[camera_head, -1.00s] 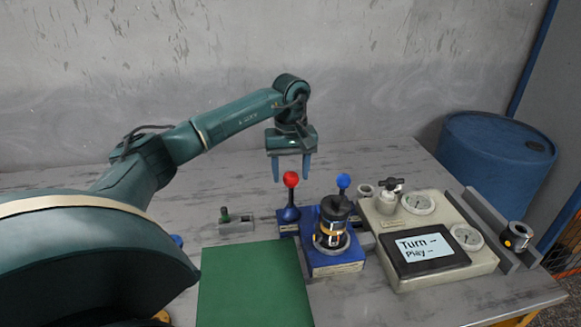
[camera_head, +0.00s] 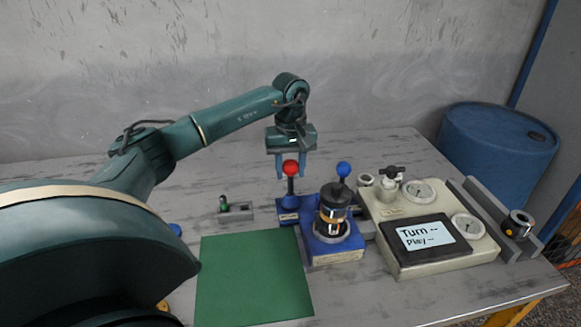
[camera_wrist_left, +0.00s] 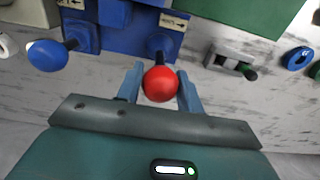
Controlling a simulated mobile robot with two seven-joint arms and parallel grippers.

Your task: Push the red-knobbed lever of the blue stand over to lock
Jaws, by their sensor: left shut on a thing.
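The blue stand (camera_head: 345,252) carries a lever with a red knob (camera_head: 290,168) at its left and a lever with a blue knob (camera_head: 343,169) at its back right. The red-knobbed lever stands about upright. My left gripper (camera_head: 291,172) points down over it, one blue finger on each side of the knob, shut on it. The left wrist view shows the red knob (camera_wrist_left: 160,84) between the two fingers, with the blue knob (camera_wrist_left: 47,55) to the left. Small arrow labels show on the stand there, too small to read fully. My right gripper is not in view.
A dark cylindrical part (camera_head: 337,197) stands in the blue stand. A grey gauge box with a screen (camera_head: 426,237) is close on the right. A green mat (camera_head: 252,280) lies in front, and a small grey block with a green knob (camera_head: 236,212) lies to the left.

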